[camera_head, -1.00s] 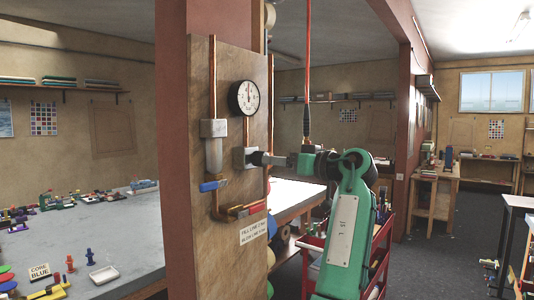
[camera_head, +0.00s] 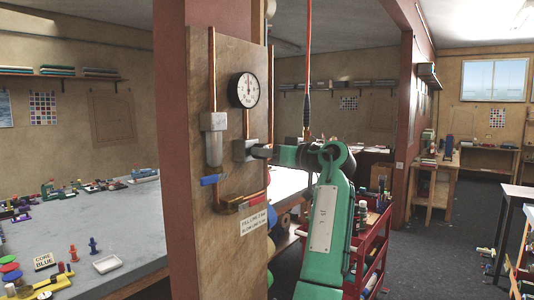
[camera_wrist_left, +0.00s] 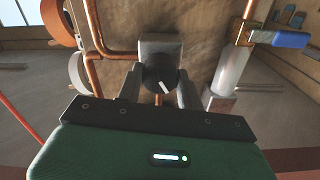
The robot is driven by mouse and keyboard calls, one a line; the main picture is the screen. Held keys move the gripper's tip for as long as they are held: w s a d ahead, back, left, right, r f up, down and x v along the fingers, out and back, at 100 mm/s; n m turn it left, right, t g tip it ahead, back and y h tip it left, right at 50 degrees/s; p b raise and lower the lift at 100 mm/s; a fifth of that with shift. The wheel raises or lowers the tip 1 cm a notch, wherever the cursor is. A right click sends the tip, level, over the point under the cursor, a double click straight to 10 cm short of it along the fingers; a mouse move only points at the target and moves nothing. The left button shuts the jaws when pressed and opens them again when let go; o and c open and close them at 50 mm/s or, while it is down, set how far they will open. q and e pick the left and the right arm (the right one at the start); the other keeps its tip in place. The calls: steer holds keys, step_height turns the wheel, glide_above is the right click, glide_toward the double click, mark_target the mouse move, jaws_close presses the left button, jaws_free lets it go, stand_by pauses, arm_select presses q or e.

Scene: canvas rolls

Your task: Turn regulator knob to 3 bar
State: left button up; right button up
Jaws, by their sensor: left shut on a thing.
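The regulator (camera_head: 243,149) is a grey block on the wooden pipe board. Its black round knob (camera_wrist_left: 160,74) with a white pointer line shows in the left wrist view; the line slants down and right there. My left gripper (camera_head: 262,151) is at the regulator, and in the wrist view its two fingers (camera_wrist_left: 159,90) stand on either side of the knob, shut on it. The fingers partly hide the knob in the head view. A round white-faced gauge (camera_head: 244,90) with a black rim hangs above; its needle points roughly up, its numbers too small to read. My right gripper is out of view.
A blue valve handle (camera_head: 213,180) and a filter bowl (camera_head: 214,148) are on the board left of the regulator. Copper pipes run around them, and a label (camera_head: 253,221) sits below. A red cart (camera_head: 374,255) stands behind my arm. A red hose hangs above.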

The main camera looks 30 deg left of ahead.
arm_select(q)
steer(key=shift+n+b, duration=4)
steer(key=shift+n, duration=1.9)
steer(key=o, duration=1)
